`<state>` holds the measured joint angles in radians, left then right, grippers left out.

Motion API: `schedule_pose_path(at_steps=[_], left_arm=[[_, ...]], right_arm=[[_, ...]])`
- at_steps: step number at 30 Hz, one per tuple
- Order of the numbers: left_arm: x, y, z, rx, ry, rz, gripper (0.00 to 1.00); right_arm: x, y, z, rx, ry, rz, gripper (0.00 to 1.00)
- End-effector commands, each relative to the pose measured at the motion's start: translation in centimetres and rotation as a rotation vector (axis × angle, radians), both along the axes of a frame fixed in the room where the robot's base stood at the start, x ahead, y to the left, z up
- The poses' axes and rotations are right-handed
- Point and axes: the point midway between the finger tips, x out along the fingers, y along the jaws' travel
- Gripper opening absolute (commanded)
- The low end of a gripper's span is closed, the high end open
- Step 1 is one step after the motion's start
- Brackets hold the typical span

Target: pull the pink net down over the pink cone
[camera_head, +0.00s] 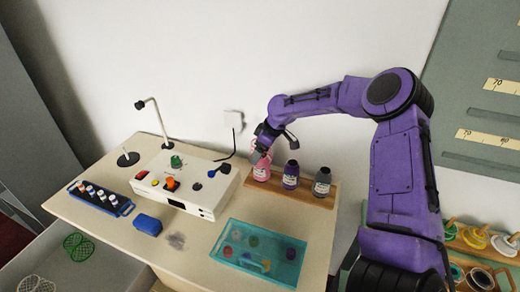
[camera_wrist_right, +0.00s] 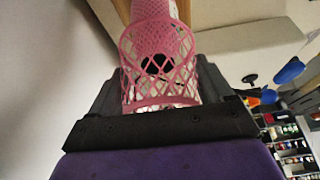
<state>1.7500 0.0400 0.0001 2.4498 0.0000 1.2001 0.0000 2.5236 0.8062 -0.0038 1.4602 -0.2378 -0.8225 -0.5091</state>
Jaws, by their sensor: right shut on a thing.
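The pink cone (camera_head: 261,173), with a pale label, stands on a wooden strip at the back edge of the counter, left of a purple and a grey one. My right gripper (camera_head: 264,148) is at its top and hides that part. In the right wrist view the pink net (camera_wrist_right: 128,72) is an open mesh sleeve between the gripper's dark fingers, and the gripper is shut on it. A dense pink surface and a dark round spot show through the mesh. I cannot tell how far the net is over the cone. My left gripper is out of view.
The purple cone (camera_head: 291,176) and grey cone (camera_head: 321,183) stand close on the right. A white control box (camera_head: 192,191) is to the left, and a teal tray (camera_head: 268,280) lies in front. The wall is close behind.

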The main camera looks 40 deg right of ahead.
Motion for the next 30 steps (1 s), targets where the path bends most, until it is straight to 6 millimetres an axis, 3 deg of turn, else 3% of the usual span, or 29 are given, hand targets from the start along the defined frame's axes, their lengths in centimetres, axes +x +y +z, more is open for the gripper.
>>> schedule_pose_path(at_steps=[30], left_arm=[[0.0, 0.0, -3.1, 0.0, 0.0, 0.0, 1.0]], right_arm=[[0.0, 0.0, -6.0, 0.001, -0.001, -0.001, 0.52]])
